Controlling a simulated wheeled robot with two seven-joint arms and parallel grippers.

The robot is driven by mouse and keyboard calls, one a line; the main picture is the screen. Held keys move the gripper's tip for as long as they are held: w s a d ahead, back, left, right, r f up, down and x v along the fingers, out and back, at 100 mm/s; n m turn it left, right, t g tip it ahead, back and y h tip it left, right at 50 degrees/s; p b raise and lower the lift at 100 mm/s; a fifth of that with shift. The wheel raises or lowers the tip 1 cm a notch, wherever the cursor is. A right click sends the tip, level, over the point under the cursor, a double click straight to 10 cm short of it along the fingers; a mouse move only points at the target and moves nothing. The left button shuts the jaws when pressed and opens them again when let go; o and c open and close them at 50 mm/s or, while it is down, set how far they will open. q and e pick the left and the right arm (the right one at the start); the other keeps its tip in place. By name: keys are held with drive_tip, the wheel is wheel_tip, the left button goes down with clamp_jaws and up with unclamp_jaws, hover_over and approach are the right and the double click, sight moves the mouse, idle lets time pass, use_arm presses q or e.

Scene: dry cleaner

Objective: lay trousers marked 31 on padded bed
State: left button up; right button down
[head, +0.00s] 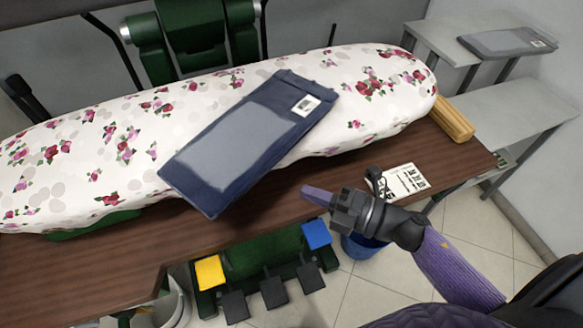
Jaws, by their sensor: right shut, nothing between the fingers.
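Folded dark blue and grey trousers (235,145) lie diagonally on the padded bed (60,150), which has a white cover with pink and red flowers. Their near left end hangs over the bed's front edge. A white tag (306,106) is on their far right end; its mark is too small to read. My right gripper (314,194) is shut and empty, apart from the trousers, in front of the bed and to the right of their near end. My left gripper is not in view.
Another folded grey garment (508,42) with a tag lies on a shelf at the upper right. A brown wooden table (70,265) runs under the bed, with a printed card (403,180) on it. Yellow (210,272) and blue (317,234) pedals sit below. A blue bin (360,247) stands beneath my gripper.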

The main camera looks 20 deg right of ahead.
sight(280, 163)
drive_tip(key=w, duration=0.1)
drive_tip(key=w+a, duration=0.1)
drive_tip(key=w, duration=0.1)
drive_tip(key=w+a, duration=0.1)
drive_tip(key=w, duration=0.1)
drive_tip(key=shift+w, duration=0.35)
drive_tip(key=shift+w, duration=0.1)
drive_tip(key=shift+w, duration=0.8)
